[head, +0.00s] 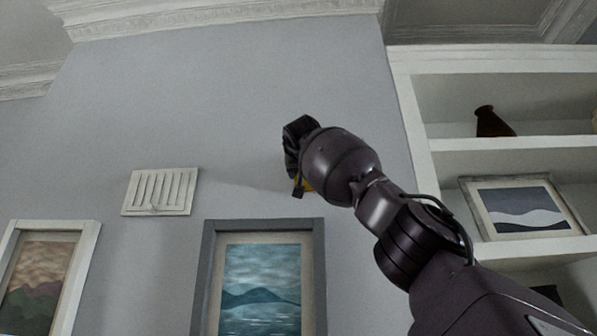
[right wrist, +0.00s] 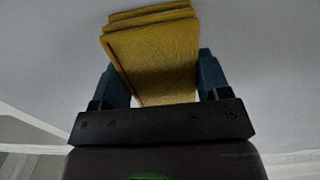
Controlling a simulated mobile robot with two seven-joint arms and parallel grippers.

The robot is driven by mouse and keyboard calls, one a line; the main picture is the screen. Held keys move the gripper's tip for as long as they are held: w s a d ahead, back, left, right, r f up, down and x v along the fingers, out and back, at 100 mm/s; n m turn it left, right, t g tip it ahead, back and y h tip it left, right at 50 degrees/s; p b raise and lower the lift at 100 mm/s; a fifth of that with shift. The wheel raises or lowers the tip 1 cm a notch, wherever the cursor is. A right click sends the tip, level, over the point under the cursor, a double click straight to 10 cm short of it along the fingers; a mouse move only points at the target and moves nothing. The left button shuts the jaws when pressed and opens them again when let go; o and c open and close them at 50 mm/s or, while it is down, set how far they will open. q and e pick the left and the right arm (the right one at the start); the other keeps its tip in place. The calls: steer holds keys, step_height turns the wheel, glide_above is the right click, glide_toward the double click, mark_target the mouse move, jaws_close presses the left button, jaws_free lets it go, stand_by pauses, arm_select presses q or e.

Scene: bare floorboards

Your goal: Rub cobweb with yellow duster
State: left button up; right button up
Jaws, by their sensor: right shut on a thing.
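The yellow duster (right wrist: 155,58) is a folded yellow cloth between the two blue fingers of my right gripper (right wrist: 165,85) in the right wrist view. The gripper is shut on it, and its far end is against or close to the grey wall; I cannot tell whether it touches. In the head view my right gripper (head: 299,158) is raised near the wall, with only a small yellow bit of the duster (head: 306,185) showing beneath it. The cobweb cannot be made out in either view. My left gripper is out of view.
A white vent (head: 160,191) is on the grey wall (head: 230,110) at left. Two framed pictures hang below, a blue landscape (head: 262,285) and a brown one (head: 40,285). White shelves (head: 510,60) at right hold a dark red vase (head: 492,122) and a framed picture (head: 522,208).

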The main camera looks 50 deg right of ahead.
steer(key=s+d, duration=0.1)
steer(key=s, duration=0.1)
steer(key=s+d, duration=0.2)
steer(key=shift+s+d+b, duration=0.1)
steer(key=shift+d+b, duration=0.05)
steer(key=shift+b, duration=0.15)
stand_by(0.4)
steer(key=b+v, duration=0.2)
steer(key=v, duration=0.4)
stand_by(0.5)
steer(key=b+v, duration=0.1)
steer(key=v, duration=0.2)
stand_by(0.6)
